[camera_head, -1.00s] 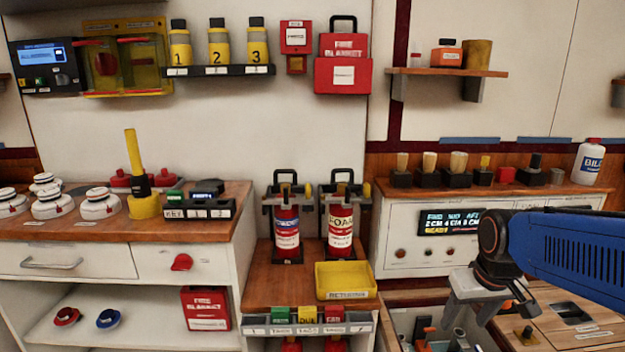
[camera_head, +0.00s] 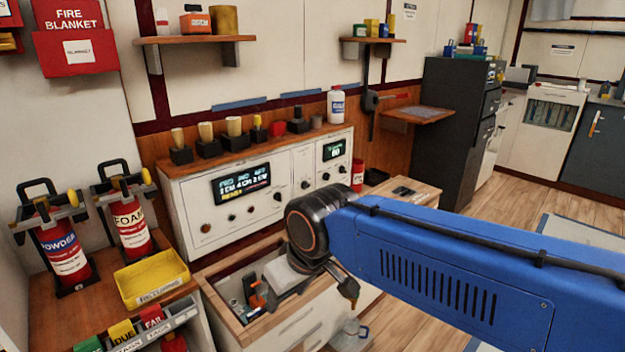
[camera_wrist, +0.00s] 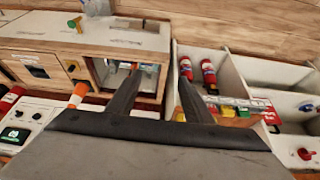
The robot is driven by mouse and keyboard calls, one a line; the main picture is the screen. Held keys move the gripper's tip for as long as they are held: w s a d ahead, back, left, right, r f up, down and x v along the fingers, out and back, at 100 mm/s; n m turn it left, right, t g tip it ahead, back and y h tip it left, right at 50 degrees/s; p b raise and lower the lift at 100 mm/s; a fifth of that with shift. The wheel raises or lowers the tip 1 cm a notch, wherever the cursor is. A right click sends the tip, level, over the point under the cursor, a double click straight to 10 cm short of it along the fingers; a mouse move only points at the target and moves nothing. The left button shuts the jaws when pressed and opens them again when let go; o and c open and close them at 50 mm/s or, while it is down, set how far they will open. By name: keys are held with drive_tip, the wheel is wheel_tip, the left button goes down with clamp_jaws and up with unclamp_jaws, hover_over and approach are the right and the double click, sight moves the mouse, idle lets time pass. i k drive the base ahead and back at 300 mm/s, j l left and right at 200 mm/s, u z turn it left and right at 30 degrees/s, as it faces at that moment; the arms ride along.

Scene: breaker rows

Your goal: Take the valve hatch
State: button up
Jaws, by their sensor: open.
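I cannot pick out a valve hatch for certain in either view. My gripper (camera_wrist: 160,82) shows in the wrist view as two dark fingers spread apart, with nothing between them. Its left finger overlaps an open wooden bay (camera_wrist: 152,92) holding small items. In the head view my blue arm reaches in from the right. Its wrist hangs over the open drawer (camera_head: 232,325) below the white control panel, and hides part of it. The fingertips are not clear there.
Two red extinguishers (camera_head: 65,250) and a yellow tray (camera_head: 150,278) stand left of the drawer. The white control panel (camera_head: 205,215) stands behind it. A dark cabinet (camera_head: 455,130) stands farther right. Open wooden floor (camera_head: 535,225) lies at the right.

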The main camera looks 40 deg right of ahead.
sight(404, 189)
drive_tip(key=z, duration=1.75)
drive_tip(key=i+l+z, duration=0.3)
drive_tip(key=i+z, duration=0.3)
drive_tip(key=i, duration=0.4)
drive_tip(key=i+l, duration=0.15)
drive_tip(key=i, duration=0.25)
drive_tip(key=i+u, duration=0.25)
drive_tip(key=u, duration=0.2)
drive_tip(key=i+l+u, duration=0.2)
drive_tip(key=u, duration=0.2)
drive_tip(key=i+l+u, duration=0.25)
drive_tip(key=u, duration=0.2)
